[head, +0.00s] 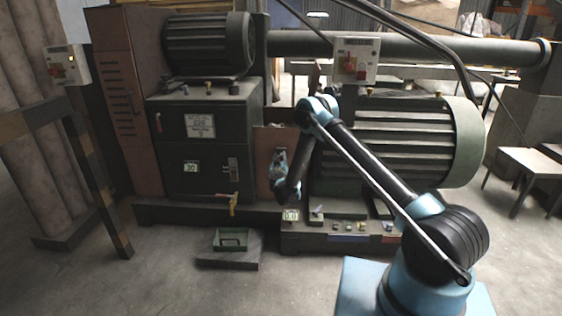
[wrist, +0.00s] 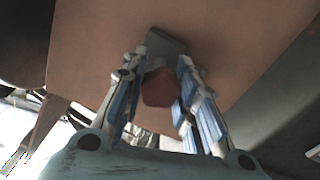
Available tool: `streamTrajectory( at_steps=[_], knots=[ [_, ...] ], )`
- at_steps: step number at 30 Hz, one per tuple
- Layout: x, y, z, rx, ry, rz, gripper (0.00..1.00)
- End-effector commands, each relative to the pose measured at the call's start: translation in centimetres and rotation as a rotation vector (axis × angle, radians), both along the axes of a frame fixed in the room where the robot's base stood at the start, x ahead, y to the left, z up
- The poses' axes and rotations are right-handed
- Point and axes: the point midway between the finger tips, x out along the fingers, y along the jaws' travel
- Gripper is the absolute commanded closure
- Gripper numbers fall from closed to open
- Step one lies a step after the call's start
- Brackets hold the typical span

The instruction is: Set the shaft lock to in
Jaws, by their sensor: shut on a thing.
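In the wrist view, a dark red knob (wrist: 160,88) sits between the two fingers of my gripper (wrist: 161,66), in front of a grey plate (wrist: 166,44) on a reddish-brown panel. My gripper is shut on this knob. I take the knob to be the shaft lock, but I see no label or in/out mark on it. In the head view, my gripper (head: 279,162) is at the reddish-brown panel (head: 267,136), between the green cabinet and the large ribbed motor. The knob is too small or hidden to make out there.
The green cabinet (head: 180,150) stands left of my gripper and the ribbed motor (head: 400,140) right of it. A low panel with small controls (head: 340,228) lies below.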

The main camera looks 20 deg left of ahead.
Motion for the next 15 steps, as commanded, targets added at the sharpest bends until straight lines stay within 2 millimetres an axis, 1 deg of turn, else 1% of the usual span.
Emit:
streamTrajectory(
  at_steps=[4,10,12,15],
  knots=[
    [0.5,0.1,0.0,0.0,0.0,-0.001,1.0],
    [3.0,0.6,-0.1,0.0,0.0,-0.002,1.0],
    [3.4,0.7,-0.1,0.0,0.0,-0.001,1.0],
    [3.4,0.7,0.0,0.0,0.0,-0.001,1.0]
  ],
)
